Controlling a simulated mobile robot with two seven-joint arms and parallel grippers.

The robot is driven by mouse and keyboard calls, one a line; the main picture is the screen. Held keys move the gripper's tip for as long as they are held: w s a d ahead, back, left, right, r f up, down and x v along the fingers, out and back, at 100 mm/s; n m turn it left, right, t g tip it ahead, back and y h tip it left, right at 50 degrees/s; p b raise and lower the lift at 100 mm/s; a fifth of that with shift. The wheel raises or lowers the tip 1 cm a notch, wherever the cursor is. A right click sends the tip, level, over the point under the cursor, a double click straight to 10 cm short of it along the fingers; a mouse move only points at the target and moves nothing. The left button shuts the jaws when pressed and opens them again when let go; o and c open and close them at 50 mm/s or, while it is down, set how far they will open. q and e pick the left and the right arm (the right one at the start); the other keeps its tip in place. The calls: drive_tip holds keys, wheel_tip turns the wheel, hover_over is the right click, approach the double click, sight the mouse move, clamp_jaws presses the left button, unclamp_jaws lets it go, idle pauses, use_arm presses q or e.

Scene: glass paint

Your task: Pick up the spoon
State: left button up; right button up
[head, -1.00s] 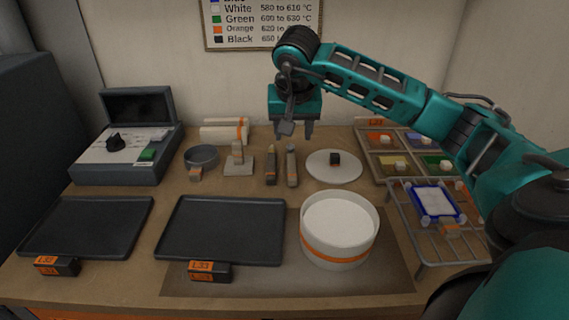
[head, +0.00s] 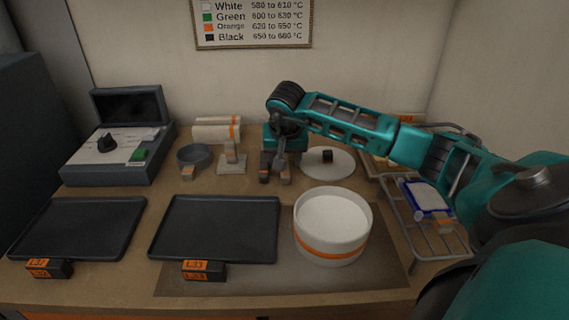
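I cannot tell for sure which one is the spoon. My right gripper (head: 275,166) is lowered over them, pointing down, and hides their far parts. Its fingers blend with the tools, so I cannot tell whether they are apart or closed on one. My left gripper is not in view.
A white disc with a dark cube (head: 327,156) lies close right of the gripper. A small block stand (head: 231,158) and a round grey dish (head: 194,157) are to the left. A white pot (head: 333,228), dark trays (head: 215,228) and a wire rack (head: 428,240) fill the front.

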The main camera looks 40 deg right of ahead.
drive_tip(key=shift+f, duration=0.15)
idle(0.3)
clamp_jaws()
